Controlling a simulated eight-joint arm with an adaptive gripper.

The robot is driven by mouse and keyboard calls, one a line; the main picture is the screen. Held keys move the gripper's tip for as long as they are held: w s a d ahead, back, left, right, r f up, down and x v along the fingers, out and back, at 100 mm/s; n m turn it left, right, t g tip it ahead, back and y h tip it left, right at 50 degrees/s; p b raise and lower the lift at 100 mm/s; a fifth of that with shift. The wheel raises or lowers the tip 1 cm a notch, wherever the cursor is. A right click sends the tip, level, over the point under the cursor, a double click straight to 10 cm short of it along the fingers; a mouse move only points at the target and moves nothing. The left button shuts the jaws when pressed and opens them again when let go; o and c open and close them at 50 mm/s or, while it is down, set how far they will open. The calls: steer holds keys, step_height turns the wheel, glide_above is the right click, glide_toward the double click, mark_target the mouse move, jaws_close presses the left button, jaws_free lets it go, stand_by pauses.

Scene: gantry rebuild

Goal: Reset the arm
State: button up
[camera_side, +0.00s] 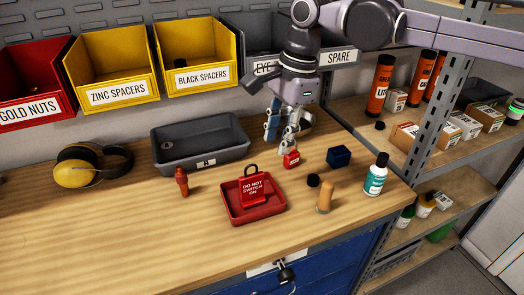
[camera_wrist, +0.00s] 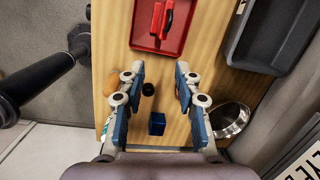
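My gripper (camera_side: 283,148) hangs fingers down over the right part of the wooden workbench (camera_side: 120,225). In the wrist view its two blue-and-grey fingers (camera_wrist: 160,72) are spread wide, with bare wood and a black ball (camera_wrist: 148,89) seen between them. In the side view a small red padlock-like block (camera_side: 291,159) sits just beside or below the fingertips; I cannot tell whether it touches them. In the wrist view it is mostly hidden behind a finger.
Labelled bins line the back; shelving stands right.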

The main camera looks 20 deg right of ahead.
steer(key=s+d+f+n+t, duration=0.2)
steer(key=s+d+n, duration=0.3)
steer(key=d, duration=0.3)
steer(key=s+d+f+n+t+h, duration=0.1)
steer(key=s+d+f+n, duration=0.3)
steer(key=d, duration=0.5)
steer(key=s+d+f+n+t, duration=0.3)
steer(key=s+d+n, duration=0.3)
steer(key=d, duration=0.3)
steer(key=shift+s+n+h, duration=0.4)
